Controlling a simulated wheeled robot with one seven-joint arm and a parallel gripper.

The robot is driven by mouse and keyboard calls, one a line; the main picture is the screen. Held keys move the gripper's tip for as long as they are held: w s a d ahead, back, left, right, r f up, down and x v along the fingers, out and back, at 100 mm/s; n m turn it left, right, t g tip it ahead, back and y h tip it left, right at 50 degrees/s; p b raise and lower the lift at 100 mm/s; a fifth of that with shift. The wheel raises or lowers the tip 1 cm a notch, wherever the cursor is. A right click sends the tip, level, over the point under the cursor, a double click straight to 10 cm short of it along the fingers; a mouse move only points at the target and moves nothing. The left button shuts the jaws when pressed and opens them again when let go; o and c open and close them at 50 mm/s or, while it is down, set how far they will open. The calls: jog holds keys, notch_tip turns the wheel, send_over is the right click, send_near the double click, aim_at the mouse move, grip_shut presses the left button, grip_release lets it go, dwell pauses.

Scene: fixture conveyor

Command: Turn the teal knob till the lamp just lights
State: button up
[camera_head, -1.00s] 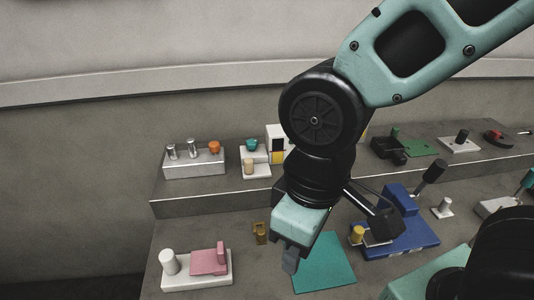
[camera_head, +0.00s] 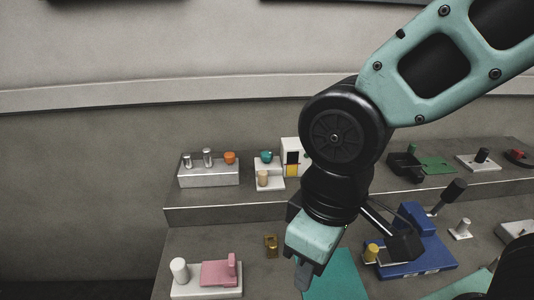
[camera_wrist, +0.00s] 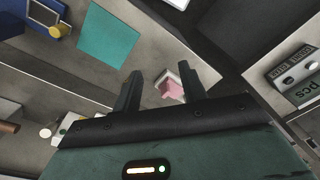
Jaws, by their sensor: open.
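The teal knob (camera_head: 266,156) sits on the raised back shelf, on a small white fixture (camera_head: 272,183) that also carries a beige knob (camera_head: 263,177). A white box (camera_head: 289,144) with a black and yellow front stands right beside it, partly behind my arm. I cannot make out which part is the lamp or whether it is lit. My gripper (camera_head: 302,275) hangs pointing down over the lower front bench, well in front of and below the teal knob. In the wrist view my gripper (camera_wrist: 160,88) is open and empty, its two fingers apart.
A pink block (camera_head: 216,273) on a white base stands left of my gripper; a brass piece (camera_head: 271,245) is behind it. A teal mat (camera_head: 337,280) and blue fixture (camera_head: 418,252) lie right. A grey block (camera_head: 209,174) with an orange knob (camera_head: 229,158) is on the shelf.

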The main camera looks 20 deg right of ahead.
jog(key=w+a+r+m+p, duration=0.1)
jog(key=w+a+r, duration=0.1)
jog(key=w, duration=0.4)
jog(key=w+a+r+m, duration=0.1)
jog(key=w+a+r, duration=0.1)
jog(key=w, duration=0.4)
jog(key=r+m+p, duration=0.2)
jog(key=m+p, duration=0.1)
jog(key=m, duration=0.3)
send_over(267, 154)
jog(key=shift+h, duration=0.3)
notch_tip(267, 154, down, 17)
jog(key=p, duration=0.5)
jog(key=shift+s, duration=0.1)
jog(key=shift+c, duration=0.3)
